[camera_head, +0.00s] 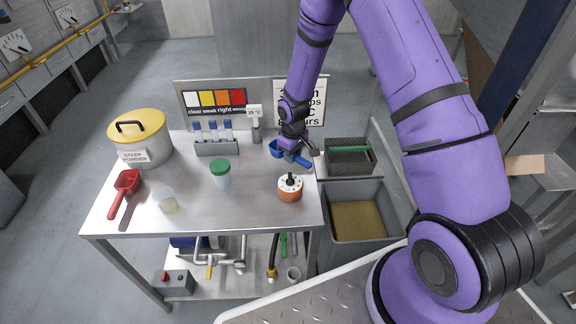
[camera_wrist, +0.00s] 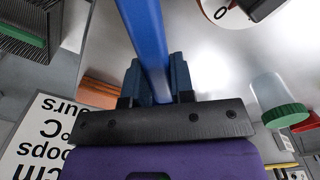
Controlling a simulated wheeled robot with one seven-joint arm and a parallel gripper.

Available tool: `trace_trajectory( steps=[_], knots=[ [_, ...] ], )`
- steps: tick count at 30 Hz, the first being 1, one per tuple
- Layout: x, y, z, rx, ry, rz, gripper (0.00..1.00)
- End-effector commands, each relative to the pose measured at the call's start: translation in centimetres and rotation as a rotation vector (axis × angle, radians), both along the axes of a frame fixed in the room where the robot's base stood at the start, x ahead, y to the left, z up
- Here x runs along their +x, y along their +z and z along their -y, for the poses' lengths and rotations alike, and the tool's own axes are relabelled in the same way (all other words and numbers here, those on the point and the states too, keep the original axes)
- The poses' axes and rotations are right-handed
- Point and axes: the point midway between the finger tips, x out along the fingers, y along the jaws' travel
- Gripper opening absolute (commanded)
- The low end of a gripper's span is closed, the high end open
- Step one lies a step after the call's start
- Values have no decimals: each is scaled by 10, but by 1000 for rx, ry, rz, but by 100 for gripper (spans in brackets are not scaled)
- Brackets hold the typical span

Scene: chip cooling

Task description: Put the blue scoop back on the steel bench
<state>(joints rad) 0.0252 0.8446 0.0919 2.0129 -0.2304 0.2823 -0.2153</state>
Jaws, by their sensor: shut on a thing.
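The blue scoop (camera_head: 275,148) is at the back right of the steel bench (camera_head: 240,208) in the head view. My gripper (camera_head: 289,151) is shut on its blue handle, which also shows running up between the fingers in the wrist view (camera_wrist: 147,40). My gripper's fingers (camera_wrist: 158,80) close on both sides of the handle. The scoop's bowl is out of sight in the wrist view. I cannot tell whether the scoop touches the bench top or hangs just above it.
An orange-and-white round device (camera_head: 290,188) stands in front of the scoop. A green-lidded jar (camera_head: 221,172), a tube rack (camera_head: 216,148), a red scoop (camera_head: 125,190) and a yellow-lidded pot (camera_head: 140,140) stand further left. A dark basket (camera_head: 350,160) is beyond the right edge. The front middle is clear.

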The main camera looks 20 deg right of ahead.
Motion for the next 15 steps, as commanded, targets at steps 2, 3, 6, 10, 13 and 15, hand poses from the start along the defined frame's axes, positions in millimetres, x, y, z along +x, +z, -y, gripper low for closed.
trace_trajectory(
  steps=[2, 3, 6, 10, 13, 15],
  knots=[
    [0, -7, 0, 0, 0, 0, 0],
    [0, -9, 0, 0, 0, 0, 0],
    [0, -15, 0, 0, 0, -1, 0],
    [0, -31, 0, -1, 0, -2, 0],
    [0, -43, 1, 0, 0, -1, 0],
    [0, -47, 1, -1, -1, 0, 0]
  ],
)
